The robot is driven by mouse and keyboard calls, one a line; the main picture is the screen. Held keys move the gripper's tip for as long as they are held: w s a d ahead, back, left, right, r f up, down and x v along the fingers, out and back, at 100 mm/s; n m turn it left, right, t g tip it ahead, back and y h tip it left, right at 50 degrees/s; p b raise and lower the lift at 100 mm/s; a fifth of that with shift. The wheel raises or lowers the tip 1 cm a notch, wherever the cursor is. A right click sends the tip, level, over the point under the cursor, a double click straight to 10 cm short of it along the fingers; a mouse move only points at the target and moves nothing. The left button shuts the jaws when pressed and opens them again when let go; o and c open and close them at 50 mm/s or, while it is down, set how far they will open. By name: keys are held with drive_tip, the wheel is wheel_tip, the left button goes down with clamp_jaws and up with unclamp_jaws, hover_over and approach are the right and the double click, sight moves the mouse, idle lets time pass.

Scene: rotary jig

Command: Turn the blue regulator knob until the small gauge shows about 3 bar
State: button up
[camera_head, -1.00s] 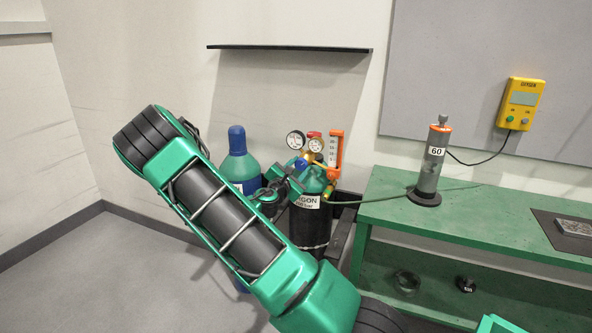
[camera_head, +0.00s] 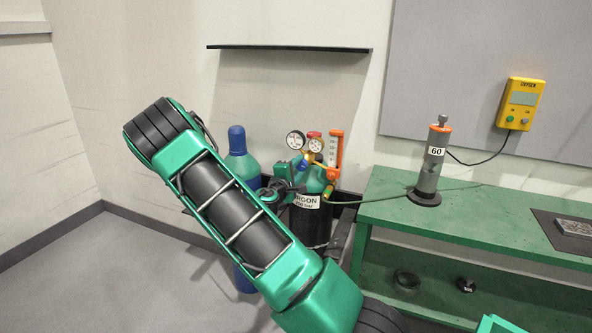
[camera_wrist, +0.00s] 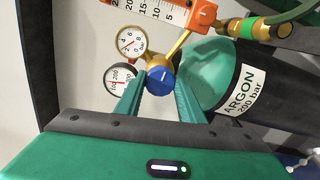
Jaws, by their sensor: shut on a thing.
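The blue regulator knob (camera_wrist: 160,80) has a pale mark on its face and sits between the two green fingers of my gripper (camera_wrist: 159,92), which is shut on it. The small gauge (camera_wrist: 131,41), with a gold rim, is just above left of the knob in the wrist view; its needle is too fine to read surely. The second gauge (camera_wrist: 119,79), with a dark rim, is left of the knob. In the head view my gripper (camera_head: 296,174) is at the regulator, and the two gauges (camera_head: 296,141) show above it. The knob is mostly hidden there.
The argon cylinder (camera_head: 306,222) stands below the regulator, with a blue-capped cylinder (camera_head: 238,170) to its left. An orange flowmeter (camera_head: 335,152) rises close on the right. A hose runs to a stand marked 60 (camera_head: 431,165) on the green bench (camera_head: 480,210).

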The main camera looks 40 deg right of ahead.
drive_tip(key=shift+f+m, duration=0.1)
drive_tip(key=shift+m, duration=0.4)
drive_tip(key=o, duration=1)
drive_tip(key=shift+d, duration=0.1)
drive_tip(key=shift+o, duration=0.2)
drive_tip(key=v, duration=1.1)
drive_tip(key=shift+w, duration=0.15)
